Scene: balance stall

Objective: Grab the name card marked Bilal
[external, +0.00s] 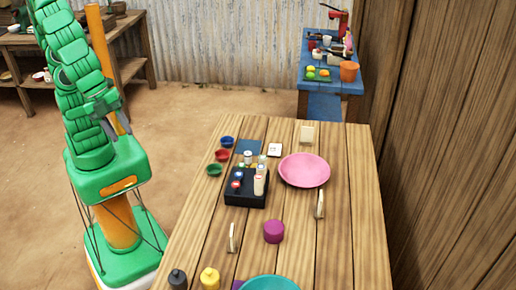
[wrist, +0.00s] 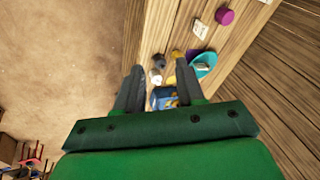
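Three small cream cards stand on the wooden table in the external view: one at the far end (external: 307,133), one at the right (external: 319,204) and one at the near left (external: 232,238). No name on them can be read there. In the wrist view a pale card (wrist: 200,28) with dark marks lies ahead and to the right of my gripper; its writing is too small to read. My gripper (wrist: 159,67) is open, its two dark fingers apart with nothing held between them. It is high above the near end of the table, clear of every card.
A purple cylinder (external: 273,231), a pink plate (external: 304,170), a black tray (external: 245,199) of small items and small bowls stand on the table. A yellow bottle (external: 210,279), a dark bottle (external: 177,280) and a teal dish (external: 268,284) are at the near end. A wooden wall (external: 455,150) runs along the right.

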